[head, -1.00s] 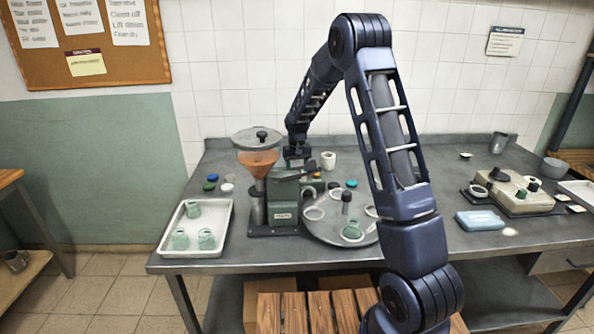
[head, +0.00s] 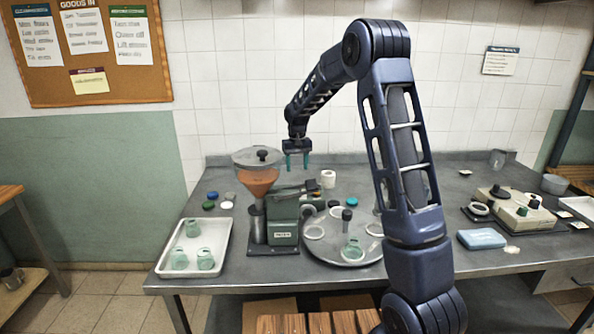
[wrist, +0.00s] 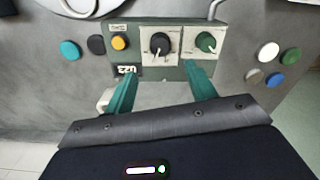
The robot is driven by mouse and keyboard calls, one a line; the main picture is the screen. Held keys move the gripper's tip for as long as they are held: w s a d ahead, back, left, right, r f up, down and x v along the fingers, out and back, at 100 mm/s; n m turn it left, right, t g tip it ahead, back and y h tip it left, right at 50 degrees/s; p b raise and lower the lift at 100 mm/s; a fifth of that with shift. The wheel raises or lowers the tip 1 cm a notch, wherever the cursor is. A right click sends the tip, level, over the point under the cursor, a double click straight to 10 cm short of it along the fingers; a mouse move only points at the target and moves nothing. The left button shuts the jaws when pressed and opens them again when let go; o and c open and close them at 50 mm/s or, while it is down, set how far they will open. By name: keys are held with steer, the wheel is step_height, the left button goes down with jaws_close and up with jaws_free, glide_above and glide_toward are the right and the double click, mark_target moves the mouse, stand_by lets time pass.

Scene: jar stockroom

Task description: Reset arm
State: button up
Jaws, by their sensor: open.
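My gripper (head: 298,160) is open and empty, with its two green fingers pointing down. In the head view it hangs in the air above the back of the green filling machine (head: 284,217). In the wrist view my gripper (wrist: 163,95) is spread in front of the machine's control panel (wrist: 180,45), which has a yellow button and two knobs. I cannot tell from the wrist view how far the fingers are from the panel. My arm reaches up and over the table from the right of the machine.
A white tray (head: 226,258) with several green jars stands left of the machine. A round turntable (head: 330,254) with a green jar (head: 352,250) and rings is at its right. Loose lids (head: 209,205) lie behind the tray.

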steer(key=s+d+r+m+t, duration=0.1)
steer(key=s+d+r, duration=0.6)
steer(key=s, duration=0.2)
steer(key=s+d+r+t, duration=0.1)
steer(key=s+d+r, duration=0.6)
steer(key=s+r, duration=0.15)
steer(key=s+d+m+t, duration=0.1)
steer(key=s+d, duration=0.3)
steer(key=s, duration=0.8)
steer(key=s+d+f+t, duration=0.1)
steer(key=s+d, duration=0.2)
steer(key=s, duration=0.9)
steer(key=shift+s+d+f+m+t, duration=0.25)
steer(key=shift+s+d+m+t, duration=0.05)
steer(key=shift+s+d+m, duration=0.1)
